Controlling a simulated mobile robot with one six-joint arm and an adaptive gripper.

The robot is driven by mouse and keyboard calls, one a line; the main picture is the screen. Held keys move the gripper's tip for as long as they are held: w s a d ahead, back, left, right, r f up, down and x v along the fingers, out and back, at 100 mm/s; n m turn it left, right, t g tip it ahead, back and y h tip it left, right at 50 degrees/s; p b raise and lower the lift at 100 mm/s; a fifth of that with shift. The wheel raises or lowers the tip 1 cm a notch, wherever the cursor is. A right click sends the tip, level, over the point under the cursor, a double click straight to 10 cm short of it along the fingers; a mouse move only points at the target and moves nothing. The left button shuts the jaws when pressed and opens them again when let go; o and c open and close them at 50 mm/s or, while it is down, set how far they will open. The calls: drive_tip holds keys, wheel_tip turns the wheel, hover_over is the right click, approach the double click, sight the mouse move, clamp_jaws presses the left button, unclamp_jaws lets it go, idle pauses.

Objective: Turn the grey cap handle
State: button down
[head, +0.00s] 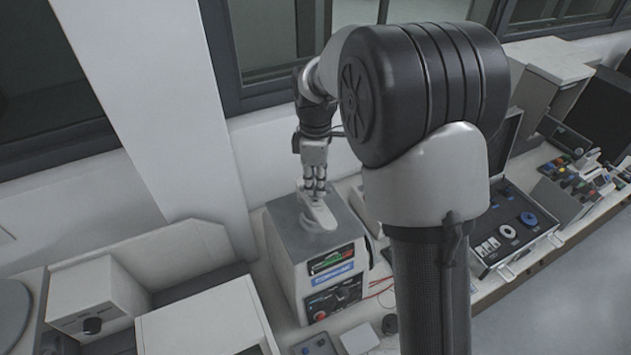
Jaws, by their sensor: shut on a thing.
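The mounting press (292,240) is a grey box-shaped machine on the bench, with a display, a blue label and a dark control panel on its front. The grey cap handle (320,213) sits on top of the press. My gripper (316,190) points down from above and is shut on the upper part of the cap handle. The fingers look small here and cover part of the handle, so the exact contact is hard to see.
An open case with dials (507,232) lies to the right. Red cables (381,287) run beside the press. A wall and window frame are behind.

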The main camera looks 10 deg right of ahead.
drive_tip(key=n, duration=0.6)
idle(0.6)
drive_tip(key=c, duration=1.7)
unclamp_jaws()
drive_tip(key=shift+r, duration=0.1)
wheel_tip(320, 180, up, 12)
drive_tip(key=shift+f, duration=0.1)
